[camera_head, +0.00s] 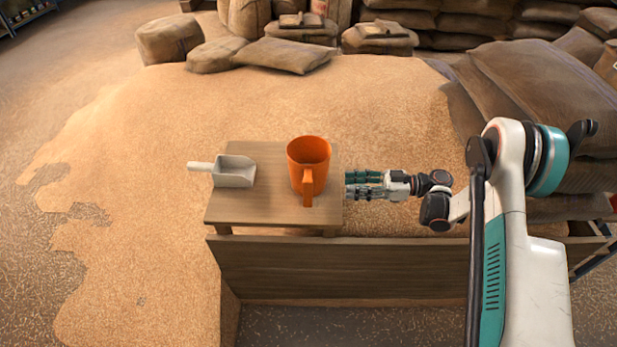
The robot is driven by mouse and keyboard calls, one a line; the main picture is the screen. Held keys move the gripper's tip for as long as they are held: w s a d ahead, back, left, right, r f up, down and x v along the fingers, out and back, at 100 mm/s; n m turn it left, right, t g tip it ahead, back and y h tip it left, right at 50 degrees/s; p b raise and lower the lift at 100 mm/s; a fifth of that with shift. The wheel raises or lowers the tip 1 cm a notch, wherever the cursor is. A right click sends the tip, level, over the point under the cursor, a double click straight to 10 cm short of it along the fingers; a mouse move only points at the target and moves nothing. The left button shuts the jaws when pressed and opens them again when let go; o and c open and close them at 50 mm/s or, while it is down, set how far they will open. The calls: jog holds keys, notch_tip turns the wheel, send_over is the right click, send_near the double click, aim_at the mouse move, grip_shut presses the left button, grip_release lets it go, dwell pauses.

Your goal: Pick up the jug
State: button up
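An orange jug (309,153) stands upright near the right edge of a small wooden table (232,206). Its handle faces the front, toward me. My gripper (349,185) is just right of the jug and the table edge, with its green fingers pointing left toward the jug. The fingers seem apart from the jug. They look spread, one above the other in the picture, with nothing seen between them. Their exact height against the table top is hard to tell.
A white scoop (234,171) lies left of the jug, its handle pointing left. A wooden board (340,268) stands in front of the table. A grain heap (130,130) surrounds the table. Filled sacks (545,80) are piled behind and at the right.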

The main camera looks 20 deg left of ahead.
jog(key=f, duration=0.2)
jog(key=n+b, duration=0.1)
jog(key=b, duration=0.1)
send_over(308, 206)
jog(key=w+d, duration=0.3)
jog(key=d, duration=0.2)
jog(key=shift+s+a+g, duration=0.2)
jog(key=shift+s+g, duration=0.05)
jog(key=shift+g, duration=0.15)
jog(key=b+x, duration=0.2)
jog(key=x, duration=0.3)
jog(key=shift+s+b, duration=0.15)
jog(key=shift+b, duration=0.25)
jog(key=shift+r+y, duration=0.1)
jog(key=shift+y, duration=0.2)
grip_shut()
